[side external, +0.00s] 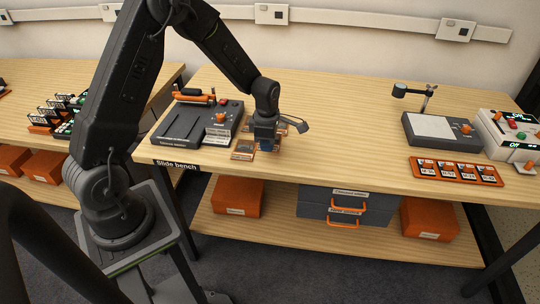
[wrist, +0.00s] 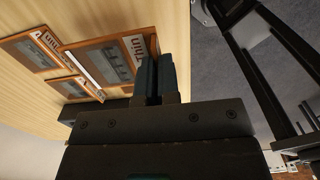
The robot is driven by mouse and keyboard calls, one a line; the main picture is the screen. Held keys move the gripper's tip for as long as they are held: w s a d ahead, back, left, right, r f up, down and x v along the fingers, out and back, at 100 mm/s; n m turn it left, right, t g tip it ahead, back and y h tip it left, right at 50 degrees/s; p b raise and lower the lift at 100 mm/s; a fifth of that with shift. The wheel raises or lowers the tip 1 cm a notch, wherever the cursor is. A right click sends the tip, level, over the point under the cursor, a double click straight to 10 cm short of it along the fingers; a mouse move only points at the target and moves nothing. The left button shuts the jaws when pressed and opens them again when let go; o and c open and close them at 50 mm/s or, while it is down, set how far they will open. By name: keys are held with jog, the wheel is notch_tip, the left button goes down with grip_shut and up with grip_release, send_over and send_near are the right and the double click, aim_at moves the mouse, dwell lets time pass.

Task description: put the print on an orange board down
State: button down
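A print on an orange board (wrist: 108,62) is at my gripper's fingertips in the wrist view, its near edge between the two fingers (wrist: 158,75). It looks larger and closer than the other boards and partly covers them. In the side external view my gripper (side external: 265,146) is low over the front of the slide bench, and the held board is mostly hidden there. Another orange-edged board (wrist: 32,50) lies on the wood at the left of the wrist view, and a third (wrist: 70,89) lies below it. One board (side external: 243,150) shows left of my gripper in the side external view.
A dark grey device (side external: 200,122) with an orange knob stands left of my gripper on the bench (side external: 340,145). At the right are a grey lamp stand (side external: 432,130) and an orange tray of labelled pieces (side external: 456,171). The bench between them is clear.

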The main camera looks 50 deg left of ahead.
aim_at(270, 164)
jog(key=shift+w+d+f, duration=0.25)
jog(key=shift+d+f, duration=0.1)
jog(key=shift+f, duration=1.95)
jog(key=shift+f, duration=0.15)
jog(key=c, duration=1.4)
grip_release()
jog(key=shift+o, duration=0.2)
